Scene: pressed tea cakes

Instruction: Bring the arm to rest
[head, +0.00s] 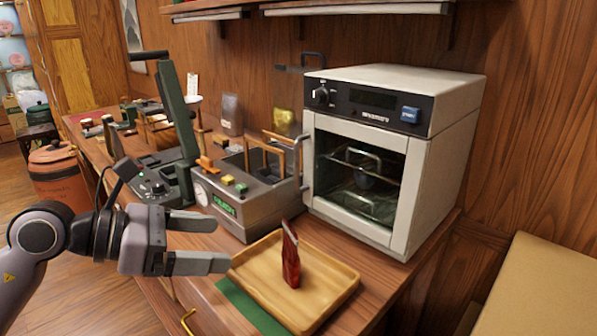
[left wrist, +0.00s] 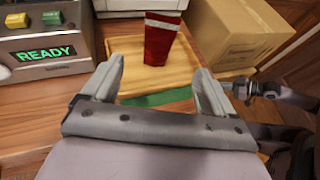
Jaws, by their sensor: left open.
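My left gripper (head: 225,243) is open and empty in the head view, level with the front left of the wooden tray and apart from everything on the counter. In the left wrist view its two fingers (left wrist: 160,72) are spread, with nothing between them. A dark red packet (head: 291,256) stands upright on the wooden tray (head: 331,307); it also shows in the left wrist view (left wrist: 160,40), beyond the fingertips. Part of my other arm (left wrist: 275,92) shows at the right of the left wrist view; its jaws are too unclear to read.
A green mat (head: 246,306) lies partly under the tray. A white oven (head: 415,165) with its door shut stands behind it. A grey machine (head: 232,207) with a READY display (left wrist: 47,55) is to the left. A cardboard box (left wrist: 240,32) stands right of the tray.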

